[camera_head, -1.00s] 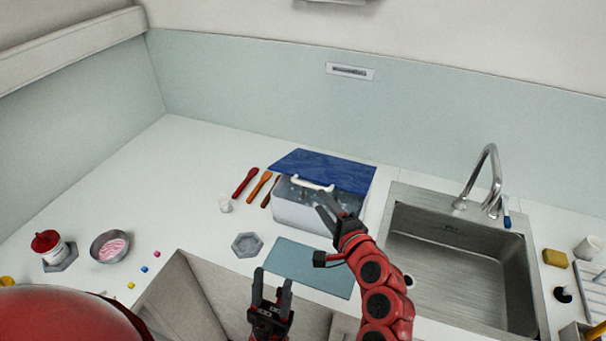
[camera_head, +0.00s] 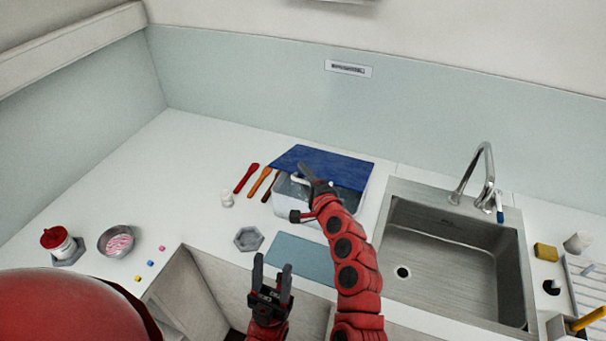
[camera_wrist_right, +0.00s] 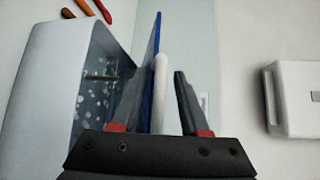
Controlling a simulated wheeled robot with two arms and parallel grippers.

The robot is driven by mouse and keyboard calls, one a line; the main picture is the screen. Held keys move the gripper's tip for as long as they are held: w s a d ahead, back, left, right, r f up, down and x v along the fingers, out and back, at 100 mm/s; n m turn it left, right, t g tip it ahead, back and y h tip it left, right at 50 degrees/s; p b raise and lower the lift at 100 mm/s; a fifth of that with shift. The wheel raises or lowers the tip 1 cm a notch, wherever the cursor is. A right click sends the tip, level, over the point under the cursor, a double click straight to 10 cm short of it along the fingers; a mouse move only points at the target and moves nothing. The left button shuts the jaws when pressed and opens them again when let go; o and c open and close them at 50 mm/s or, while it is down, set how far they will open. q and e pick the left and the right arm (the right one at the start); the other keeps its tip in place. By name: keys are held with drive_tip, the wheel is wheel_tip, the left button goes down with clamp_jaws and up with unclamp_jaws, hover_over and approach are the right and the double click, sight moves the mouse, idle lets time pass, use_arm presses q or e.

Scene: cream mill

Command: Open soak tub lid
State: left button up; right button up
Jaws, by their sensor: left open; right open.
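The soak tub (camera_head: 292,205) is a pale box on the counter, left of the sink. Its blue lid (camera_head: 325,164) stands partly raised, and the speckled inside of the tub shows below its front edge. In the right wrist view the tub (camera_wrist_right: 50,90) is at left and the lid (camera_wrist_right: 155,50) is seen nearly edge-on. My right gripper (camera_head: 308,175) is at the lid's front edge. Its open fingers (camera_wrist_right: 160,85) stand either side of the white lid handle (camera_wrist_right: 160,100); contact is unclear. My left gripper (camera_head: 273,268) is open and empty, low in front of the counter.
A sink (camera_head: 450,255) with a tap (camera_head: 485,170) is right of the tub. A blue-grey mat (camera_head: 302,258) and a hexagonal dish (camera_head: 248,238) lie in front.

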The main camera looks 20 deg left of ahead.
clamp_jaws()
idle(0.3)
drive_tip(key=shift+w+r, duration=0.1)
drive_tip(key=shift+r, duration=0.05)
idle(1.1)
